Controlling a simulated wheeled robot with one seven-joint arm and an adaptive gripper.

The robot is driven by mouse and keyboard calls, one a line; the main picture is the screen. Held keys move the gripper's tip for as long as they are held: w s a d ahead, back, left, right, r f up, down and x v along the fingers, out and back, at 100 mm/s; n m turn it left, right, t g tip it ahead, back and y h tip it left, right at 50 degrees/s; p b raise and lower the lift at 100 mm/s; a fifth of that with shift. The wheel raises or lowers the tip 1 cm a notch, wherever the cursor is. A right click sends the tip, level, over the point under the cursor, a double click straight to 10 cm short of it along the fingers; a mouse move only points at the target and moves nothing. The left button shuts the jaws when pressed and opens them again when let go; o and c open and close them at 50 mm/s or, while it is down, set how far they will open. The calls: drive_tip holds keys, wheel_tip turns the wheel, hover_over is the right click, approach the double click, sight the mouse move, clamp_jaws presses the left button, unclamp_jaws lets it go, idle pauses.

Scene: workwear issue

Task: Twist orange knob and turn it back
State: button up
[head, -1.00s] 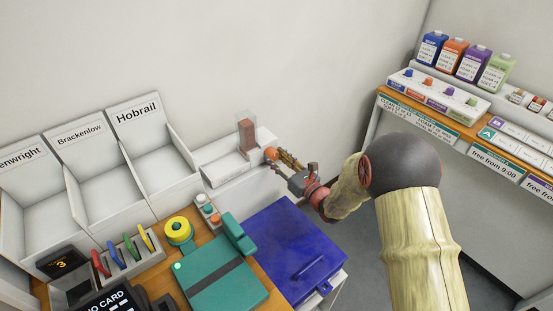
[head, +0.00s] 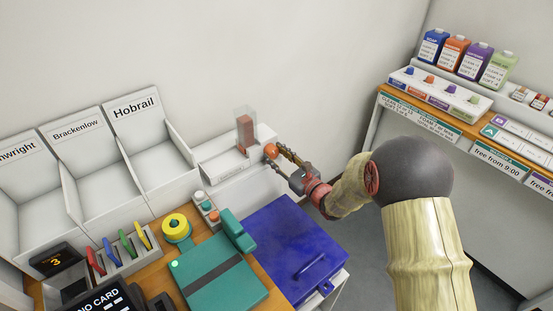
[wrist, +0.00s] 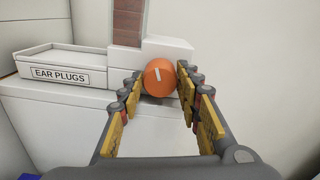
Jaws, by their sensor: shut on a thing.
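The orange knob (head: 270,151) sits on the front of the white ear plug dispenser (head: 222,170), below a clear tube with reddish-brown contents (head: 245,132). In the wrist view the knob (wrist: 160,77) faces me, with a white mark tilted slightly from upright. My gripper (wrist: 158,84) is shut on the knob, with one finger on its left side and one on its right. The dispenser's tray (wrist: 50,70) is labelled EAR PLUGS and lies to the left of the knob.
White bins (head: 145,135) with name labels stand left of the dispenser. A blue lidded box (head: 285,245), a teal device (head: 222,275) and a yellow roll (head: 177,227) lie in front. A shelf with coloured bottles (head: 461,55) is at the right.

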drive_tip(key=n+b, duration=0.4)
drive_tip(key=n, duration=0.2)
drive_tip(key=shift+f+n, duration=0.1)
drive_tip(key=shift+n, duration=0.2)
drive_tip(key=n, duration=0.3)
drive_tip(key=shift+b, duration=0.35)
drive_tip(key=shift+n, duration=2.1)
drive_tip(key=shift+s+f, duration=0.1)
drive_tip(key=o, duration=1.2)
drive_tip(key=shift+a, duration=0.1)
drive_tip(key=shift+c, duration=0.2)
drive_tip(key=v, duration=0.8)
